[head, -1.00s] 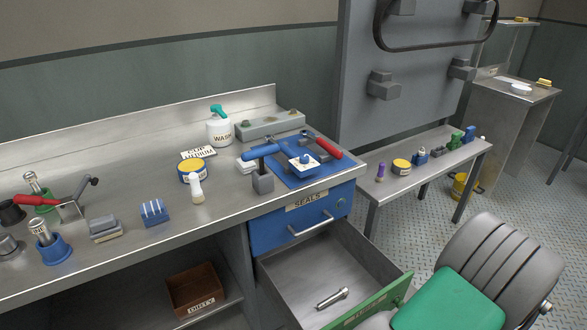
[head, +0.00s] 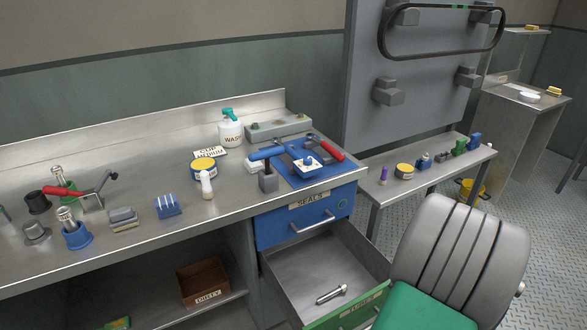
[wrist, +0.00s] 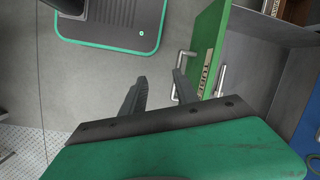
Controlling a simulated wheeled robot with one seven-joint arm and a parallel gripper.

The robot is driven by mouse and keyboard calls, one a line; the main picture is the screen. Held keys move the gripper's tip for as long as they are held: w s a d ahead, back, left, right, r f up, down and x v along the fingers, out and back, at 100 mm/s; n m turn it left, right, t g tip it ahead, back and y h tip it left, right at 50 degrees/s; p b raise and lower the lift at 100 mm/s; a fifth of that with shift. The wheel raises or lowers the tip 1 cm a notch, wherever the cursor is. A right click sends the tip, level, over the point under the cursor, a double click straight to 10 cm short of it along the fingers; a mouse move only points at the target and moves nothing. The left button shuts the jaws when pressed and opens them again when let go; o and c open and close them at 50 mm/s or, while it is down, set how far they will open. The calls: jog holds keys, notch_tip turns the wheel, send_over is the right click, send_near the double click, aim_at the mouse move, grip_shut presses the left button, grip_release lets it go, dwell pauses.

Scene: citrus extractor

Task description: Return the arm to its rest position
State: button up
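My gripper (wrist: 160,76) shows in the wrist view with its two dark fingers apart and nothing between them, above bare grey floor. It is out of sight in the head view. A grey ribbed part with a green panel (head: 460,255) at the lower right of the head view appears to be my own arm. The open drawer's green front (wrist: 206,42) and its metal handle stand just beyond and right of the fingers in the wrist view. I cannot tell whether a finger touches it.
The open drawer (head: 325,265) juts out below the blue SEALS drawer (head: 300,222) and holds a metal bolt (head: 331,294). The workbench (head: 130,255) carries tools and bottles. A side bench (head: 420,165) stands right. An open box (head: 204,282) sits on the lower shelf.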

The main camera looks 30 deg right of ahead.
jog(key=w+a+r+n+h+p, duration=0.3)
jog(key=w+a+r+n+p, duration=0.3)
jog(key=w+a+r, duration=0.7)
jog(key=s+a+r+n+t+p, duration=0.1)
jog(key=a+r+n, duration=0.2)
jog(key=a+r, duration=0.2)
jog(key=s+a+r+n+t+p, duration=0.1)
jog(key=a+r+n, duration=0.3)
jog(key=a, duration=0.6)
jog(key=shift+a+r+t+p, duration=0.35)
jog(key=shift+r+p, duration=0.15)
jog(key=shift+r, duration=0.45)
jog(key=shift+s, duration=0.1)
